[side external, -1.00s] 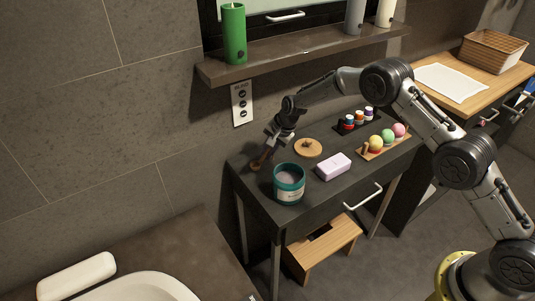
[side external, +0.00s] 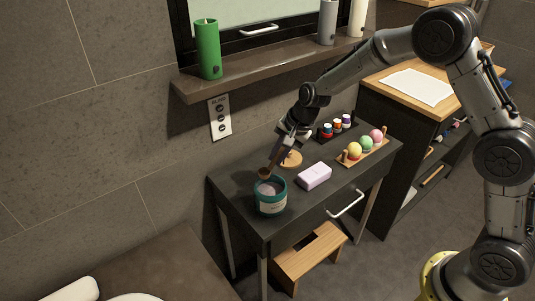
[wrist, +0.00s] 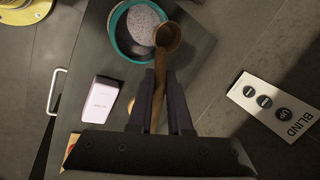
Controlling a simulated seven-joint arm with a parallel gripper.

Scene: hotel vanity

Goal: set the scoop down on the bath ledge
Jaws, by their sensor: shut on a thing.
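My gripper (side external: 287,140) is shut on the handle of a brown wooden scoop (side external: 264,172). The scoop tilts down, its bowl just above the back rim of a teal jar (side external: 271,203); contact cannot be told. In the wrist view, the handle runs between my fingertips (wrist: 160,75) and the scoop's round bowl (wrist: 168,37) overlaps the jar's rim (wrist: 115,35). The jar is open and holds a pale grey, grainy fill. The bath ledge (side external: 150,262) is the brown surface at lower left, below the dark table and apart from the scoop.
On the table (side external: 232,188) are a wooden lid (side external: 292,158), a lilac box (side external: 314,176), a rack of coloured balls (side external: 365,150) and small bottles (side external: 337,126). A shelf (side external: 270,62) with candles juts from the wall above. A wooden stool (side external: 310,255) stands below.

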